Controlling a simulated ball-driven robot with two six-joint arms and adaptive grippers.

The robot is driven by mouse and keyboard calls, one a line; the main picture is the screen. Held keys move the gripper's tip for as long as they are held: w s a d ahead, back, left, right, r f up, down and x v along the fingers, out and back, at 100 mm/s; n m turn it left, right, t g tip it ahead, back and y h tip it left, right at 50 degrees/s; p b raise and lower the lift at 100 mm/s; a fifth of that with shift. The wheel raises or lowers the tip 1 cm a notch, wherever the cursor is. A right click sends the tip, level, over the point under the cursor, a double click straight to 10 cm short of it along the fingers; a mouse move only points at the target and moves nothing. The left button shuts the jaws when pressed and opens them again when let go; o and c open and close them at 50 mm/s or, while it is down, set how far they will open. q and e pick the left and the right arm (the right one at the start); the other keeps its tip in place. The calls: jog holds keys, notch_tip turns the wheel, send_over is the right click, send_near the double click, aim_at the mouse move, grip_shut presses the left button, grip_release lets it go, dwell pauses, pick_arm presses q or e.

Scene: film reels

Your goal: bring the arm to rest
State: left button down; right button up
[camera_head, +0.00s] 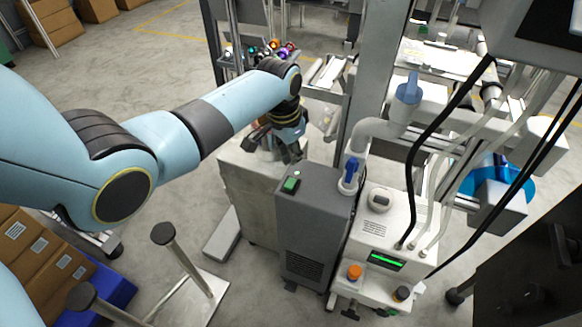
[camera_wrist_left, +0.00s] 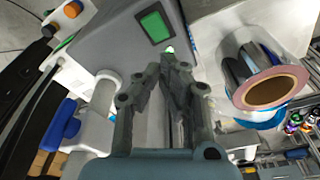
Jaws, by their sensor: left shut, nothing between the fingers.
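My left arm reaches in from the left in the head view. Its gripper (camera_head: 290,152) is over the top of the white cabinet, close to the grey box with the green switch. The left wrist view shows the gripper (camera_wrist_left: 172,62) with its two fingers together and nothing between them. Beside it there is a film reel (camera_wrist_left: 268,88) with a brown core and shiny film, on the white surface. In the head view the arm and gripper partly hide this spot. My right gripper does not show.
A grey box with a green switch (camera_head: 290,184) stands right beside the gripper. A white machine (camera_head: 384,240) with pipes and black cables is to its right. Posts (camera_head: 164,234) and cardboard boxes (camera_head: 30,246) are at the lower left. Open floor lies at the upper left.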

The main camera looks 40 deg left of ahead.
pick_arm(q)
jog(key=shift+s, duration=0.1)
dwell(0.5)
jog(key=s+f+n+b, duration=0.1)
jog(key=s+f+b, duration=0.1)
jog(key=s+f, duration=0.8)
jog(key=s+f+n+y+b, duration=0.1)
jog(key=s+f+b, duration=0.1)
jog(key=s+f, duration=0.9)
jog(key=s+f+g+b, duration=0.1)
jog(key=s+f, duration=0.9)
jog(key=s, duration=1.5)
jog(key=shift+s+f+n+b, duration=0.3)
jog(key=shift+s+n+b, duration=0.05)
jog(key=shift+n+b, duration=0.05)
jog(key=shift+a, duration=0.1)
